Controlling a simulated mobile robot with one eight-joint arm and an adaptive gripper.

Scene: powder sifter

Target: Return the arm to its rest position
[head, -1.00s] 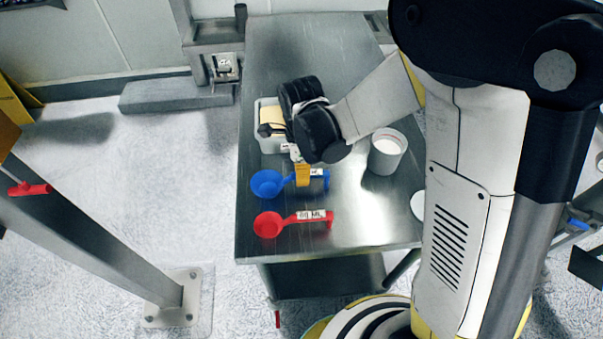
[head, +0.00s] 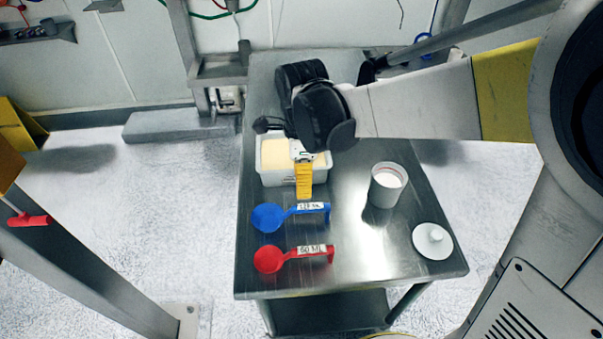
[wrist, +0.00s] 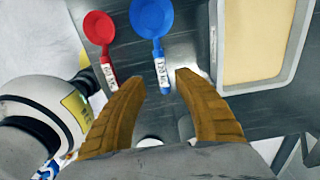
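My gripper (wrist: 160,82) shows in the wrist view as two yellow-brown fingers spread apart with nothing between them. In the head view my gripper (head: 304,185) hangs over the front edge of the container, above the table. The blue scoop (head: 268,217) and the red scoop (head: 268,259) lie on the table in front of it, handles to the right. In the wrist view the blue scoop (wrist: 151,17) has its handle end just beyond the fingertips, apart from them, and the red scoop (wrist: 99,27) lies to its left.
A metal table (head: 350,250) holds a container of pale yellow powder (head: 268,180), a white cup of white powder (head: 386,190) and a round white lid (head: 432,241). A grey post (head: 90,270) stands at left. The table's front middle is clear.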

